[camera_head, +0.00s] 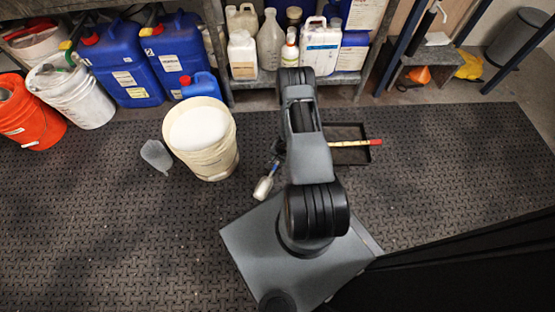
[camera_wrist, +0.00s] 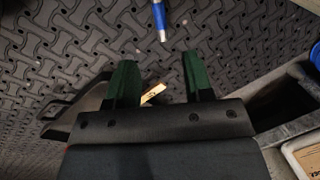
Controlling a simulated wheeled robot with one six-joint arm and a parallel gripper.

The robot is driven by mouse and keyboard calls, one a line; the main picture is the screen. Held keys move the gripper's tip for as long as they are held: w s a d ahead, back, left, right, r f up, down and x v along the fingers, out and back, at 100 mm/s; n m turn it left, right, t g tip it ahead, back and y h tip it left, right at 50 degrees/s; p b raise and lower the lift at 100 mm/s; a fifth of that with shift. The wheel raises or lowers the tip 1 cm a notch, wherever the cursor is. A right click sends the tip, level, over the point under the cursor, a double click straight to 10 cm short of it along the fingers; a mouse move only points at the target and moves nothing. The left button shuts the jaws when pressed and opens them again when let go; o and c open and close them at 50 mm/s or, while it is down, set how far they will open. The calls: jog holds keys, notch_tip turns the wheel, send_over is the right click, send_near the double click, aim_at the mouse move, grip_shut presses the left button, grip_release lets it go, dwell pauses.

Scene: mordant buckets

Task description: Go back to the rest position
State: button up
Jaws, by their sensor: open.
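My gripper (camera_wrist: 162,78) is open in the wrist view, its two green fingers well apart with nothing held between them. The dark patterned floor mat (camera_wrist: 235,45) lies beyond the fingertips. In the head view my arm stands up from my grey base and hides most of the gripper. A shallow black tray (camera_head: 345,157) lies on the mat just right of the arm. A pale stick with a red end (camera_head: 372,142) lies across it. Part of a pale stick (camera_wrist: 153,93) also shows behind the fingers in the wrist view.
A cream bucket with white contents (camera_head: 220,165) stands left of the arm. Blue jugs (camera_head: 132,65), a white bucket (camera_head: 78,98) and a loaded shelf (camera_head: 255,78) line the back. The mat is free at right.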

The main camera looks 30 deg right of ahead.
jog(key=shift+s+d+r, duration=0.1)
jog(key=shift+s+r, duration=0.1)
jog(key=shift+r, duration=0.75)
